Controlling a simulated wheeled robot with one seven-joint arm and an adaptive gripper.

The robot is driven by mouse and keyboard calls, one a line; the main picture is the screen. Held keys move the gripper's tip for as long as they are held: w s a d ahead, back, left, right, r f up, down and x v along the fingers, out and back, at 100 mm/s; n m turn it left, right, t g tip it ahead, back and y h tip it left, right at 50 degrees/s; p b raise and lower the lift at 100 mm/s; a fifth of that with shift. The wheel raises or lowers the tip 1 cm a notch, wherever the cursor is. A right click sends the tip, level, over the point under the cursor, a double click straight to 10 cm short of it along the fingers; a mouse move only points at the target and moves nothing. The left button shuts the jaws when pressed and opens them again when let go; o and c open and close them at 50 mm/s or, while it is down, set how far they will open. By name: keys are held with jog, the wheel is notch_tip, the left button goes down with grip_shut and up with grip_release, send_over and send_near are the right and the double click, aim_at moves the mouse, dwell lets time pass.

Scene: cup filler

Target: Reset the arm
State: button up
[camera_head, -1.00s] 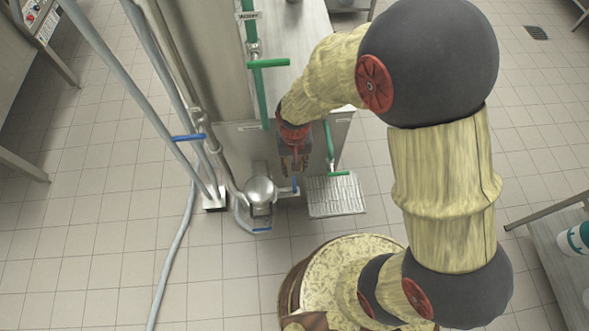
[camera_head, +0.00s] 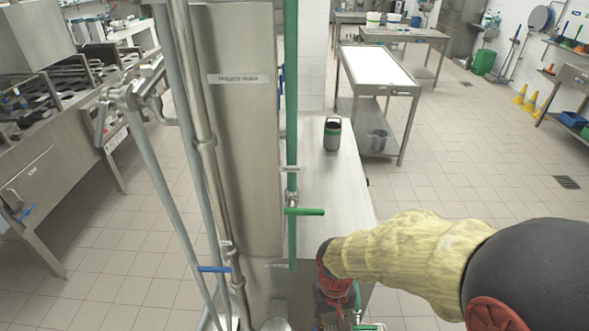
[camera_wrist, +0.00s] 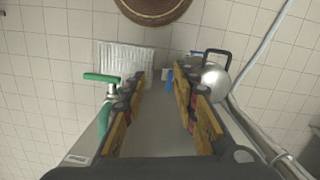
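My gripper (camera_wrist: 160,82) is open and empty in the wrist view, with its two padded fingers apart. It points down past the machine's front toward the floor. My arm reaches in from the right in the head view, and my gripper (camera_head: 335,310) is low in the middle there, partly cut off by the bottom edge. It is beside the front end of the steel counter (camera_head: 335,195). A green-handled tap (camera_wrist: 101,78) is left of the fingers in the wrist view, and a round metal vessel (camera_wrist: 214,80) is on the right.
A ribbed metal grate (camera_wrist: 128,58) lies beyond the left finger. A tall steel column (camera_head: 238,130) with pipes and a green valve handle (camera_head: 305,211) stands close to my arm. A dark cup with a green band (camera_head: 332,134) stands on the counter.

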jog(key=s+d+r+t, duration=0.2)
jog(key=d+r, duration=0.1)
jog(key=r, duration=0.5)
jog(key=s+d+r+m+t, duration=0.1)
jog(key=s+d+r+t, duration=0.1)
jog(key=r, duration=0.7)
jog(key=s+d+r+t, duration=0.2)
jog(key=d+r, duration=0.2)
jog(key=r, duration=0.4)
jog(key=shift+d+r+m+t, duration=0.15)
jog(key=shift+d+m+t, duration=0.15)
jog(key=shift+t, duration=0.1)
